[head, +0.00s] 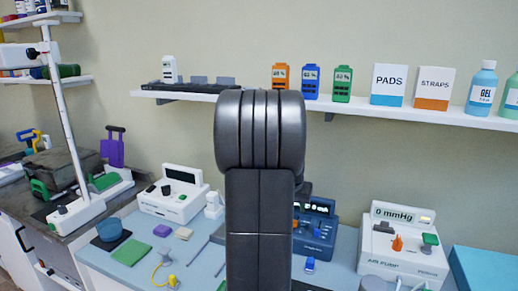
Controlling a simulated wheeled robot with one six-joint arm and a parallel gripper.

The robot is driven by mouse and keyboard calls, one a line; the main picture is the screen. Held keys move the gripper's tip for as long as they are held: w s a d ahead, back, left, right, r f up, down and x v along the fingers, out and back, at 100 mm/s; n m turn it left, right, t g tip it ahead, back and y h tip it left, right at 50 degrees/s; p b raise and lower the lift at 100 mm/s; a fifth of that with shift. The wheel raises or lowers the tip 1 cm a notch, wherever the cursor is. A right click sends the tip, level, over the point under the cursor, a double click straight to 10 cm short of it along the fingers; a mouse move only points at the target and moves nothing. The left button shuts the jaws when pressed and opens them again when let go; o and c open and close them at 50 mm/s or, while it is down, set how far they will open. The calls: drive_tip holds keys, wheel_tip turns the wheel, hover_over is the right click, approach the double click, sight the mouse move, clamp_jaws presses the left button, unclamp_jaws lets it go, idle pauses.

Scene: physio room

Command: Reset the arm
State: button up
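My arm (259,190) stands upright in the middle of the head view, a dark grey link topped by a broad rounded joint. It covers the centre of the counter and part of the shelf and wall. I see no gripper fingers in this view, so I cannot say whether the gripper holds anything.
A wall shelf (458,118) carries orange, blue and green units, two boxes and bottles. The blue counter (125,262) below holds a white device (172,198), an air pump (405,245) and small items. A white stand (68,130) rises at left.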

drive_tip(key=x, duration=0.8)
drive_tip(key=shift+f+p, duration=0.1)
drive_tip(key=shift+p, duration=0.25)
